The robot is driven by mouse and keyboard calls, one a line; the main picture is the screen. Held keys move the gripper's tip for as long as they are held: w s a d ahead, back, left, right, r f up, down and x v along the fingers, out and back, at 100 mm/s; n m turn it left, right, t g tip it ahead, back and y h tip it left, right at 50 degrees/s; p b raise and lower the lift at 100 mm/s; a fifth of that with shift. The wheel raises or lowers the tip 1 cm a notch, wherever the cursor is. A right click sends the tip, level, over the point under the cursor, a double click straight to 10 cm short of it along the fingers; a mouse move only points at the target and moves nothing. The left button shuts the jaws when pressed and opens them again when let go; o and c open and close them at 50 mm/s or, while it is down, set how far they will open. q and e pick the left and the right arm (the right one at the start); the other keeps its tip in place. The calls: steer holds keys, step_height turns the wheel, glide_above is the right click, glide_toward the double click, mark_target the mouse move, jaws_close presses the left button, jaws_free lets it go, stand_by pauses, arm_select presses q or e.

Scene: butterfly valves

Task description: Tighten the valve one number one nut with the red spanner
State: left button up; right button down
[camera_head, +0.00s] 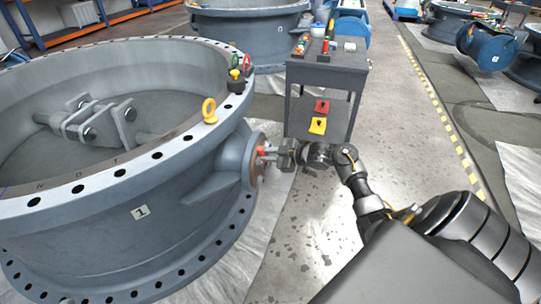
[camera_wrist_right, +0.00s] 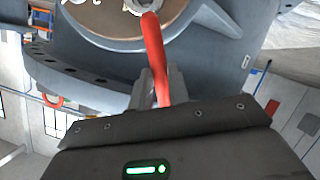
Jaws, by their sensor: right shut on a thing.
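Valve one (camera_head: 85,240) is the large grey flanged ring at the left of the head view, with a white "1" label (camera_head: 140,213). Its round side flange (camera_head: 250,160) faces my right gripper (camera_head: 277,156). The right gripper is shut on the red spanner (camera_wrist_right: 155,55), whose handle rises from between the fingers in the wrist view. The spanner's far end reaches a grey nut-like part (camera_wrist_right: 143,5) on the flange's brown face, at the top edge. That end is partly cut off, so I cannot tell how it is seated. My left gripper is out of view.
A dark trolley (camera_head: 328,70) with tools on top and red and yellow items on its lower shelf stands behind the gripper. A yellow eyebolt (camera_head: 209,111) sits on the valve rim. Other valves stand farther back. Floor right of the trolley is clear.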

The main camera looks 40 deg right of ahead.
steer(key=shift+w+a, duration=0.2)
steer(key=shift+w, duration=0.1)
steer(key=shift+w+a, duration=0.3)
steer(key=shift+w, duration=0.15)
stand_by(0.3)
steer(key=shift+p, duration=0.45)
stand_by(0.7)
